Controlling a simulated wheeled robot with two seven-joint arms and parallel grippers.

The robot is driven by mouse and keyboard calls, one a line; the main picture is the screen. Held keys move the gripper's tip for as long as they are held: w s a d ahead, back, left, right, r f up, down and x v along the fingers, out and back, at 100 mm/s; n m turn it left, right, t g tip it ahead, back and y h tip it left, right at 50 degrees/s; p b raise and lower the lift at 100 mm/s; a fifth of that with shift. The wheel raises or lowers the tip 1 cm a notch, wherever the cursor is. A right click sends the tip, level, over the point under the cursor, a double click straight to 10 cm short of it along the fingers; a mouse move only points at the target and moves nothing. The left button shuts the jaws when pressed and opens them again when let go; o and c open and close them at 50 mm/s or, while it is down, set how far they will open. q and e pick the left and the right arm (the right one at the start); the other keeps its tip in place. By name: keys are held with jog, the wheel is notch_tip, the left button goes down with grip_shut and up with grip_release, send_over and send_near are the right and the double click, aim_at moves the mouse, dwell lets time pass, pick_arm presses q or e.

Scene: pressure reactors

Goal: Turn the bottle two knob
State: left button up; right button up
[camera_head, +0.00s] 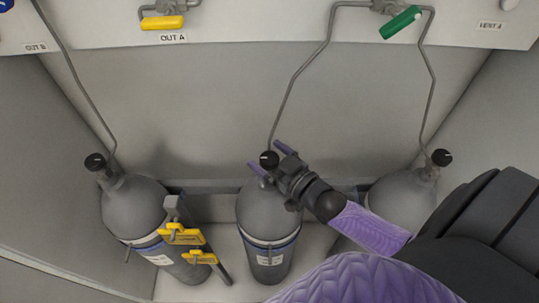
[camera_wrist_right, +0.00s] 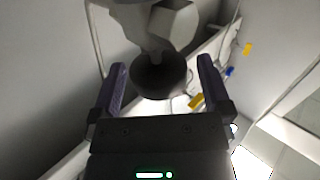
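Three grey gas bottles stand in a row in the head view, and I take the middle bottle (camera_head: 268,213) as bottle two; its label is too small to read. Its round black knob (camera_head: 269,160) sits on top with a white mark. My right gripper (camera_head: 268,158) is open, with one purple finger on either side of this knob. In the right wrist view the dark knob (camera_wrist_right: 158,77) lies between the spread fingers, with a gap visible on both sides. Contact does not show. My left gripper is not in view.
The left bottle (camera_head: 134,208) and right bottle (camera_head: 398,201) have similar black knobs. Yellow clamps (camera_head: 181,235) on a grey post stand between the left and middle bottles. Thin pipes rise to a panel with a yellow handle (camera_head: 162,23) and a green handle (camera_head: 400,22).

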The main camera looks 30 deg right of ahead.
jog(key=v, duration=1)
